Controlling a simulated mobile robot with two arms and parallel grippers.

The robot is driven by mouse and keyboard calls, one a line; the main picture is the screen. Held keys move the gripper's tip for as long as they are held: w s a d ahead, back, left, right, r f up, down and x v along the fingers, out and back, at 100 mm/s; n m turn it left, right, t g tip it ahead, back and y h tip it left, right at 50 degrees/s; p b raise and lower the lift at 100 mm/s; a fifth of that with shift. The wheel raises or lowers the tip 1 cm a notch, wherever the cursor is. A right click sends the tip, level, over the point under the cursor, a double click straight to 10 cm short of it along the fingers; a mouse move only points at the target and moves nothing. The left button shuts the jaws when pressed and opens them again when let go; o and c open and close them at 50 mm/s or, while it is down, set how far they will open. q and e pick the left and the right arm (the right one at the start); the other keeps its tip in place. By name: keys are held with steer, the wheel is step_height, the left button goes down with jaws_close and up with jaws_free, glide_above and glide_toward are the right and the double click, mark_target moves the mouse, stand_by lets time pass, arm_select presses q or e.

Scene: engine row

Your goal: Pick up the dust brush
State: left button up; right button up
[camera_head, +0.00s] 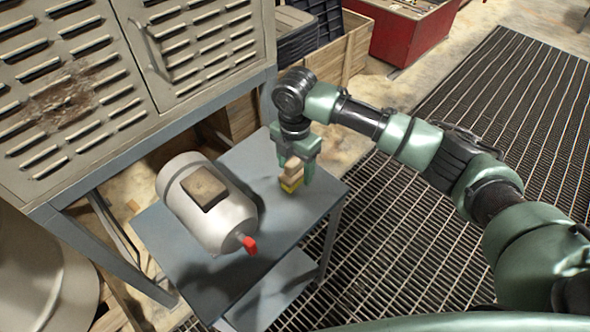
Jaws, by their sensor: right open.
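The dust brush (291,184) stands on the blue-grey table, near its right side; I see a tan wooden part and a yellow band low down. My right gripper (297,172) is right above and around the brush, pointing down, with its green fingers apart. One finger shows at the brush's right side; the arm hides part of the brush's top. I cannot tell whether the fingers touch it. My left gripper is not in view.
A louvred metal cabinet (110,80) stands behind on the left. A wooden crate (345,50) and red bin (408,35) are at the back. Grating floor is clear at right.

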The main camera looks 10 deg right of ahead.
steer(key=c, duration=1.4)
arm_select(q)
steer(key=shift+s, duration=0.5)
arm_select(e)
steer(key=shift+r, duration=0.15)
